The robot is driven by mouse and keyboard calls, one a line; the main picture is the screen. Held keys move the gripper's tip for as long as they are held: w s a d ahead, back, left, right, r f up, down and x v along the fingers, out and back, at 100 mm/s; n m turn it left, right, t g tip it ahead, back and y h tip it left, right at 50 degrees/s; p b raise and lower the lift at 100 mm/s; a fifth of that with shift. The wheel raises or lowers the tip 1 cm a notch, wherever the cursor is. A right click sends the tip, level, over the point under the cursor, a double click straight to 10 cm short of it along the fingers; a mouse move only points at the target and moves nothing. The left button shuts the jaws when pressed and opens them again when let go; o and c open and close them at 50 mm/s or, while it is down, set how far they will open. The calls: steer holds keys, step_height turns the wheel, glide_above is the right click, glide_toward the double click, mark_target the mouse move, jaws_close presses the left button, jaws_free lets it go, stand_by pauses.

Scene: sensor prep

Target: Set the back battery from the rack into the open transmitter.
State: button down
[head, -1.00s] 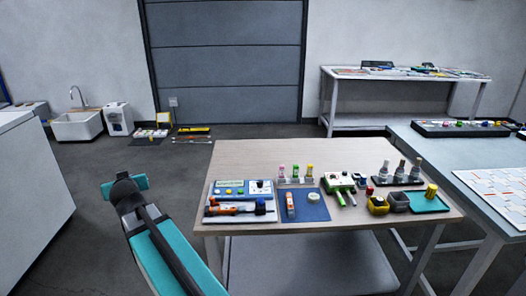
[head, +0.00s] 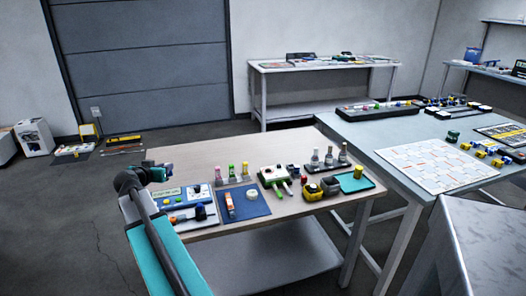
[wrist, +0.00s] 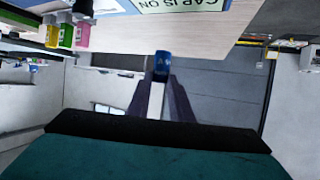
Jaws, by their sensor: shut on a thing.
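My gripper (head: 158,173) is at the left end of the wooden table, near its back left corner. In the wrist view my gripper (wrist: 162,80) is shut on a small blue battery (wrist: 162,62) with a pale mark, its end showing past the fingertips. I cannot tell which is the open transmitter. I cannot make out the battery rack for certain.
Behind the mat stands a holder with pink, green and yellow pieces (head: 232,176). A grey table (head: 380,150) adjoins on the right.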

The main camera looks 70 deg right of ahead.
steer(key=s+d+m+g, duration=0.2)
steer(key=s+d+g, duration=0.1)
steer(key=s+d, duration=0.4)
steer(key=s+d+r+m+g+p, duration=0.1)
steer(key=s+d+m+g, duration=0.2)
steer(key=s+d, duration=0.5)
steer(key=s+d+m+g+p, duration=0.1)
steer(key=s+d+m+g, duration=0.2)
steer(key=s+d, duration=0.5)
steer(key=s, duration=0.8)
steer(key=shift+s+r+y, duration=0.15)
steer(key=shift+s+y, duration=0.2)
steer(key=shift+y, duration=0.05)
steer(key=shift+f, duration=0.2)
steer(key=shift+f, duration=1.9)
steer(key=shift+b, duration=1)
steer(key=shift+f+b, duration=0.8)
steer(key=shift+b, duration=0.45)
